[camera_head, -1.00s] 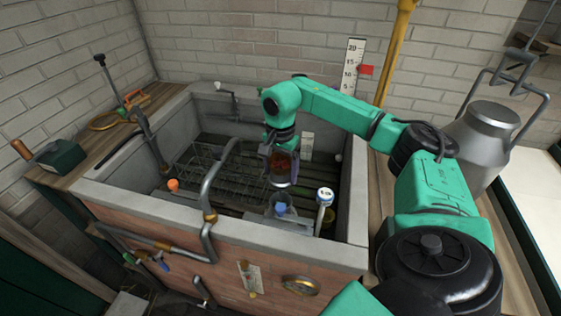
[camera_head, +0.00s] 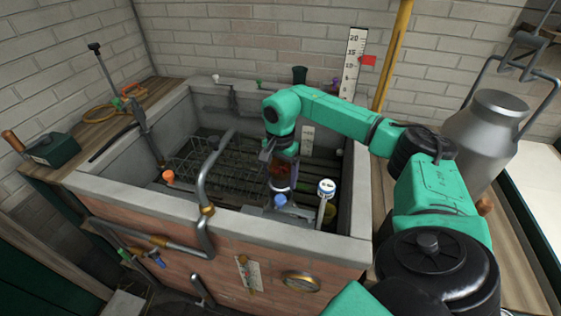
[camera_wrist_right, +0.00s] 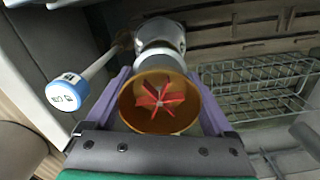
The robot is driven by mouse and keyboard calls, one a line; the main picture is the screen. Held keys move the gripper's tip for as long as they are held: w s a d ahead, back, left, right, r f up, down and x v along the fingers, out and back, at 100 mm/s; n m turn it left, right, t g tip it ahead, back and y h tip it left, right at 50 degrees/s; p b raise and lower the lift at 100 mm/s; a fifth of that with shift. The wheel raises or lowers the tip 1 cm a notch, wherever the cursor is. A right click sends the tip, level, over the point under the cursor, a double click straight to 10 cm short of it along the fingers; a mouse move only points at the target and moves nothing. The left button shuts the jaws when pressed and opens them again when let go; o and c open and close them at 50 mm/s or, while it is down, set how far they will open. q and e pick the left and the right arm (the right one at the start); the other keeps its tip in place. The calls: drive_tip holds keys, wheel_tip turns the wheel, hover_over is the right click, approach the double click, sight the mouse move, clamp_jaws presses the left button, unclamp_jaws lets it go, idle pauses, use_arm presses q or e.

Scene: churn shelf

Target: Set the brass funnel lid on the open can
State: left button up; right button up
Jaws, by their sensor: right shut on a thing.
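My right gripper (camera_head: 279,172) points down into the stone trough and is shut on the brass funnel lid (camera_head: 280,184). In the right wrist view the lid (camera_wrist_right: 140,112) is a round brass bowl with red vanes inside, held between the purple fingers of the gripper (camera_wrist_right: 163,100). Directly beyond it is a shiny silvery metal body (camera_wrist_right: 159,33); I cannot tell whether this is the open can, or whether the lid touches it. The lid and gripper partly cover whatever is below. My left gripper is not in view.
A white-and-blue capped gauge (camera_head: 326,187) stands close to the right of the lid, also in the wrist view (camera_wrist_right: 66,95). A wire rack (camera_head: 205,160) lies left in the trough. A bent pipe (camera_head: 207,180) rises at the front wall. A large metal churn (camera_head: 480,135) stands right.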

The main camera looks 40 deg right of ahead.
drive_tip(key=shift+f+b, duration=1.25)
drive_tip(key=shift+f, duration=1)
drive_tip(key=o, duration=1.4)
drive_tip(key=shift+o, duration=0.2)
drive_tip(key=shift+r, duration=0.15)
wheel_tip(320, 180, up, 14)
drive_tip(key=shift+r+b, duration=0.2)
drive_tip(key=shift+b, duration=0.4)
